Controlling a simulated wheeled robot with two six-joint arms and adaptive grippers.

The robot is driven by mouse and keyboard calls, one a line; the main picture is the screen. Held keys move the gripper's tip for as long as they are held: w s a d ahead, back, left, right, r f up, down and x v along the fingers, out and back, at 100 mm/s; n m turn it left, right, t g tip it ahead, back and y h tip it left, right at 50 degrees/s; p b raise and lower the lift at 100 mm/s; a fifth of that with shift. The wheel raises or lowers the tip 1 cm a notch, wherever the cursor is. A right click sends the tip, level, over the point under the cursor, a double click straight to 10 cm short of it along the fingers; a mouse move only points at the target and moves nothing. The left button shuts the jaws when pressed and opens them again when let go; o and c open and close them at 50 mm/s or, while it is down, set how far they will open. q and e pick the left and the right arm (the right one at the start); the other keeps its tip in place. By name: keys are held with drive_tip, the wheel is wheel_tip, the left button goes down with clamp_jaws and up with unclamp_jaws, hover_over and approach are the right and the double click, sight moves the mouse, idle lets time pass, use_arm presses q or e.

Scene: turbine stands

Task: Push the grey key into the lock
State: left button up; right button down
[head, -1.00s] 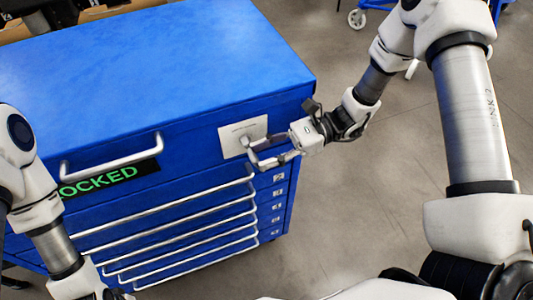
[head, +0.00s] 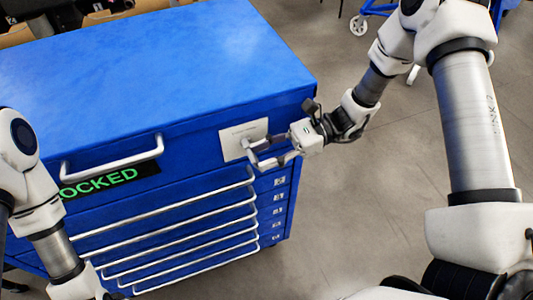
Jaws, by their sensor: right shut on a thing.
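The lock is on a pale plate (head: 238,137) at the upper right of the front of a blue tool chest (head: 150,75). My right gripper (head: 256,155) reaches in from the right, with its fingertips at the lower right part of the plate. It is shut on the grey key (head: 246,144), of which only a small part shows between the fingertips and the plate. I cannot tell how deep the key sits in the lock. My left arm is at the left edge, and its gripper is out of the picture.
A dark label (head: 105,182) with green letters, partly readable as "OCKED", is on the chest front below a top handle (head: 112,162). Several drawers with long silver handles (head: 170,210) lie below. Grey floor (head: 360,220) is open to the right. A blue wheeled frame (head: 375,8) stands behind.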

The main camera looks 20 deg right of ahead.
drive_tip(key=c, duration=0.6)
unclamp_jaws()
drive_tip(key=shift+w+r, duration=0.2)
drive_tip(key=shift+w, duration=0.15)
drive_tip(key=shift+f, duration=0.1)
drive_tip(key=shift+o, duration=1)
drive_tip(key=shift+d, duration=0.45)
drive_tip(key=d+p, duration=0.2)
drive_tip(key=d, duration=0.4)
drive_tip(key=shift+r, duration=0.3)
